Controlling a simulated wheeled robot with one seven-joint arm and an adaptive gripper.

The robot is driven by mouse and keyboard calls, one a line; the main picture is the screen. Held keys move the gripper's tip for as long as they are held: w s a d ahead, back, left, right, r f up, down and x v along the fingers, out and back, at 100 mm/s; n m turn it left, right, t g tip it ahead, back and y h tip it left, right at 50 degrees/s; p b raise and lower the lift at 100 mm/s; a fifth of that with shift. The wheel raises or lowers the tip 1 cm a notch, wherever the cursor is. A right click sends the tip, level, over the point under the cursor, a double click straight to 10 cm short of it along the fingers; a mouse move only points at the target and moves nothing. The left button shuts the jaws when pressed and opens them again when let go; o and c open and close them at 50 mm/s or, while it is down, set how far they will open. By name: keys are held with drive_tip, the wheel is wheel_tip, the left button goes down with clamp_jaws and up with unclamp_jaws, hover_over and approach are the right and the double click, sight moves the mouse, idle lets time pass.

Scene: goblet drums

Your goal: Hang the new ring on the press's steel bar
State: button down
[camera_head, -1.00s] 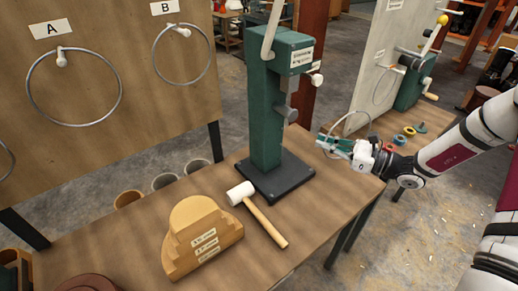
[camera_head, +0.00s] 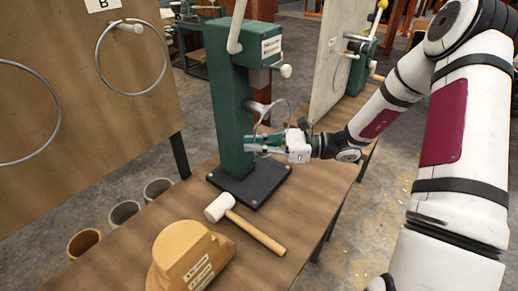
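The green press (camera_head: 232,110) stands upright on its black base plate on the wooden table. Its short grey steel bar (camera_head: 253,107) sticks out to the right from the column. My gripper (camera_head: 264,143) is at the press's right side, just below the bar, with its teal fingers shut on the thin metal new ring (camera_head: 290,109). The ring stands upright above the fingers and overlaps the bar's end in the picture. I cannot tell whether it is around the bar or in front of it. The ring's lower part is hidden at the fingers.
A white-headed mallet (camera_head: 240,222) and a tan wooden form (camera_head: 190,258) lie at the front of the table. A wooden board (camera_head: 85,120) with hanging rings stands at the left. A white panel (camera_head: 333,60) stands behind my arm. Several buckets (camera_head: 124,213) are on the floor.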

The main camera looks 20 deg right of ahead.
drive_tip(key=shift+w+a+f+b, duration=0.2)
drive_tip(key=shift+w+a+b, duration=0.25)
drive_tip(key=shift+w, duration=0.2)
drive_tip(key=shift+w+a+f+b, duration=0.3)
drive_tip(key=shift+w+a, duration=0.2)
drive_tip(key=shift+w, duration=0.2)
drive_tip(key=shift+w+a+f+b, duration=0.15)
drive_tip(key=shift+w+a+b, duration=0.35)
drive_tip(key=shift+w, duration=0.15)
drive_tip(key=c, duration=1.7)
unclamp_jaws()
